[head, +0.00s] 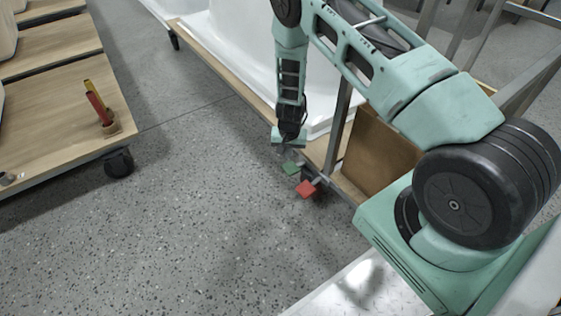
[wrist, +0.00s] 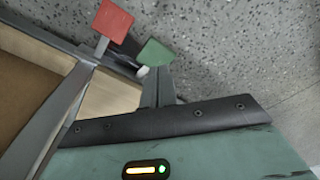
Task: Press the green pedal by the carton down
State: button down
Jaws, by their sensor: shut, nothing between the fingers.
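The green pedal (head: 291,168) sticks out low from the edge of a wooden-decked cart, just beside a red pedal (head: 305,189). In the wrist view the green pedal (wrist: 155,53) lies right at the end of my gripper (wrist: 158,75), and the red pedal (wrist: 113,20) is to its left. My gripper (head: 289,150) points down and is shut and empty, over or against the green pedal; I cannot tell whether it touches. The brown carton (head: 378,150) stands on the cart deck to the right of the pedals, partly hidden by my arm.
A grey metal post (head: 338,125) rises from the cart close to the pedals. White tub shells (head: 235,50) stand on the cart behind. Another wooden cart (head: 60,115) with red and yellow handles (head: 97,103) is at left. The speckled floor between is clear.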

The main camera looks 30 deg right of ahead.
aim_at(290, 168)
jog(key=shift+w+d+f, duration=0.15)
jog(key=shift+d+f, duration=0.25)
jog(key=shift+d, duration=0.15)
jog(key=shift+f, duration=0.1)
jog(key=f+b, duration=0.6)
jog(key=shift+w+d+f, duration=0.15)
jog(key=shift+w+f, duration=0.15)
jog(key=shift+f, duration=0.1)
